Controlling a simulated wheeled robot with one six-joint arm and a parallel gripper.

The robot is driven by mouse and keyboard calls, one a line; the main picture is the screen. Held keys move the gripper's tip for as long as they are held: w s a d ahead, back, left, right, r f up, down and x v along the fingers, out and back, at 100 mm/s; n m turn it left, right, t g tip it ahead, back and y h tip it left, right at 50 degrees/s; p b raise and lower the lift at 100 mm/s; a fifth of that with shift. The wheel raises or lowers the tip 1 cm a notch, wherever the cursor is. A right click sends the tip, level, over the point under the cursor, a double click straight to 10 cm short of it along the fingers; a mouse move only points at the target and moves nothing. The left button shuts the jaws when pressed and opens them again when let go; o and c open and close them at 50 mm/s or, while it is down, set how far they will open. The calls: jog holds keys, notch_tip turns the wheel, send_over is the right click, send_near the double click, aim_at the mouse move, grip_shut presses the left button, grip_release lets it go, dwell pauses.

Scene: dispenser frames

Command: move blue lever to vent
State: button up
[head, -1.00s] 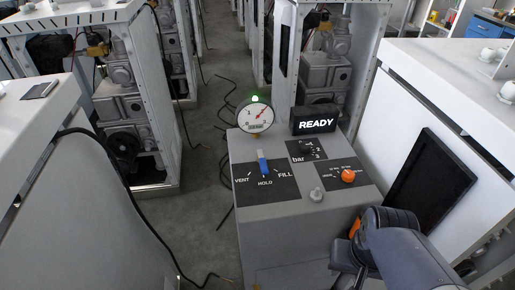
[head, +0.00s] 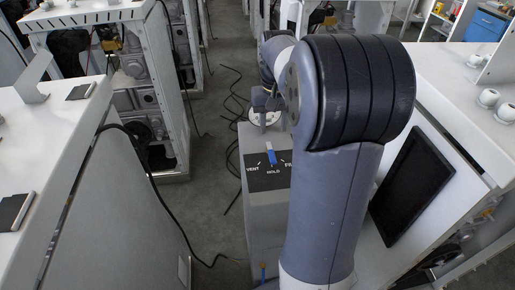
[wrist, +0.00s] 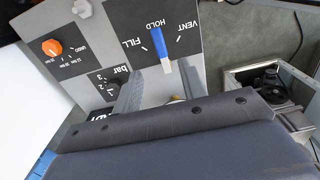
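The blue lever (head: 271,156) stands on the dark label plate of the grey dispenser, above the word HOLD, between VENT on the left and FILL on the right. In the wrist view the lever (wrist: 161,46) shows upside down, its blue end towards HOLD. My gripper (head: 265,112) is beyond the lever in the head view, in front of the gauge, and looks apart from it. In the wrist view, grey finger parts show on either side of a gap below the lever, and nothing is seen held. The fingertips are partly hidden.
The white gauge (head: 256,117) is mostly covered by my arm. In the wrist view an orange knob (wrist: 52,47), a grey button (wrist: 82,9) and the bar dial (wrist: 113,84) lie on the panel. White cabinets flank the dispenser. A black cable (head: 150,190) hangs at left.

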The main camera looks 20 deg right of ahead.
aim_at(272, 155)
notch_tip(272, 155, down, 10)
jog(key=shift+f, duration=0.15)
jog(key=shift+c, duration=0.2)
grip_shut()
dwell(0.4)
